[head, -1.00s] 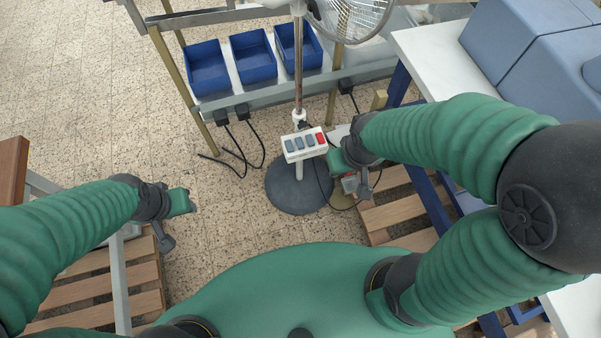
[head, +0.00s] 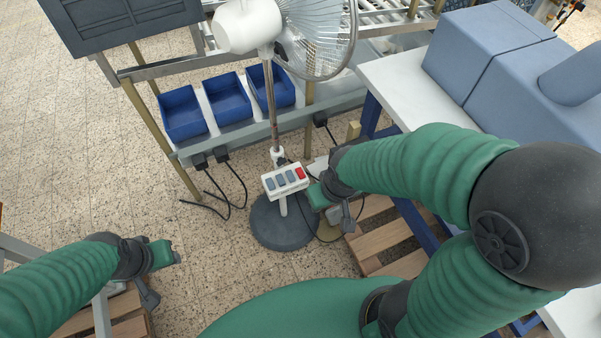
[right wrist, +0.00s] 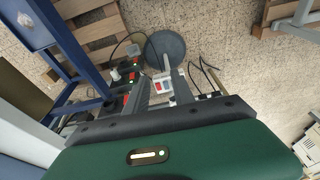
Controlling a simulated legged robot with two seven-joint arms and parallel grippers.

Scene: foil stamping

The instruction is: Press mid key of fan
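The fan (head: 290,35) stands on a metal pole with a round dark base (head: 285,224). Its white key box (head: 285,181) on the pole carries a row of blue-grey keys and one red key (head: 300,173) at the right end.
A rack with blue bins (head: 184,114) stands behind the fan. Black cables (head: 225,190) hang to the floor beside the base. A white table (head: 400,82) with blue-grey machine housings is at the right. A wooden pallet (head: 385,235) lies under my right arm.

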